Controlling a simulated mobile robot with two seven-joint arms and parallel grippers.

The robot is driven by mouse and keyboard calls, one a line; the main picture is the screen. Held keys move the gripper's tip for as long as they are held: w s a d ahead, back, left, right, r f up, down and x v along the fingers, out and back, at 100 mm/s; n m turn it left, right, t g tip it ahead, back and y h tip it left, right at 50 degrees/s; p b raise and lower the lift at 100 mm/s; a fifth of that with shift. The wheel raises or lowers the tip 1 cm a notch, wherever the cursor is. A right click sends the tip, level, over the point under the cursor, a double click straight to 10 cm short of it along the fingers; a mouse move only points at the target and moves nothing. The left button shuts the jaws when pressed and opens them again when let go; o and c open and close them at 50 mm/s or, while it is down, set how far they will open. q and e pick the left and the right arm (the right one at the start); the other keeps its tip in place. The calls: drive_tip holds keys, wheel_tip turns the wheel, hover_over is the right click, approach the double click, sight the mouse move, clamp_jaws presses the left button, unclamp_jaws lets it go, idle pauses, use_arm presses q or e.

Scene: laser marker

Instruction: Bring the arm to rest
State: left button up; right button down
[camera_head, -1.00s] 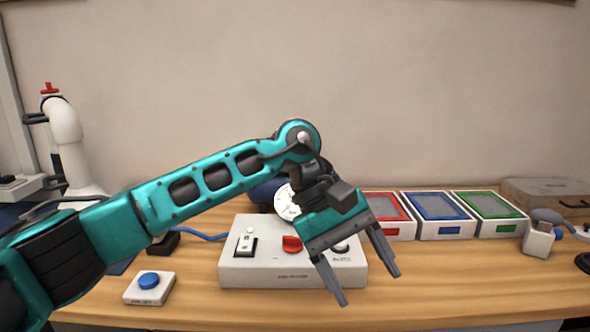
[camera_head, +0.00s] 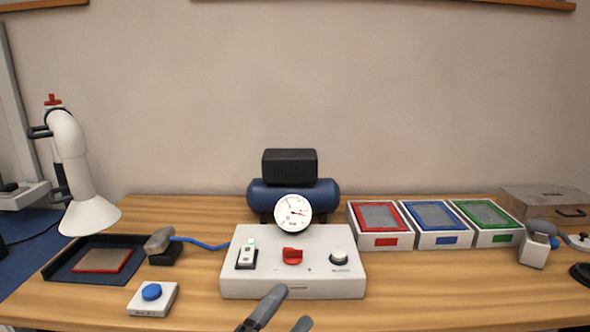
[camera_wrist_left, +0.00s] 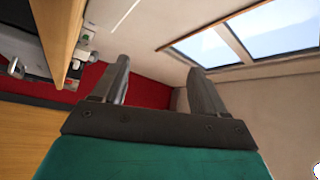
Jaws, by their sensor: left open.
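My left gripper (camera_head: 283,315) shows only its two dark fingertips at the bottom edge of the head view, just in front of the white control box (camera_head: 310,290). In the left wrist view its two fingers (camera_wrist_left: 160,88) stand apart with nothing between them, pointing toward a wall and a window. The rest of my left arm is out of the head view. My right gripper is not in view.
Red (camera_head: 381,240), blue (camera_head: 437,239) and green (camera_head: 494,237) framed boxes stand right. A blue button (camera_head: 151,292) and a dark tray (camera_head: 62,272) are left. A blue tank (camera_head: 265,194) stands behind.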

use_arm(q)
drive_tip(key=s+a+f+n+g+y, duration=0.3)
drive_tip(key=s+a+f+n+y, duration=0.2)
drive_tip(key=s+a+f+n, duration=0.3)
drive_tip(key=s+a+f+n+g+y+p, duration=0.1)
drive_tip(key=s+a+f+n+g+y, duration=0.2)
drive_tip(key=f, duration=1)
drive_tip(key=s+a+n+y, duration=0.2)
drive_tip(key=s+a+n, duration=0.3)
drive_tip(key=n, duration=0.1)
drive_tip(key=shift+a+f+g, duration=0.2)
drive_tip(key=shift+a+g, duration=0.05)
drive_tip(key=shift+g, duration=0.15)
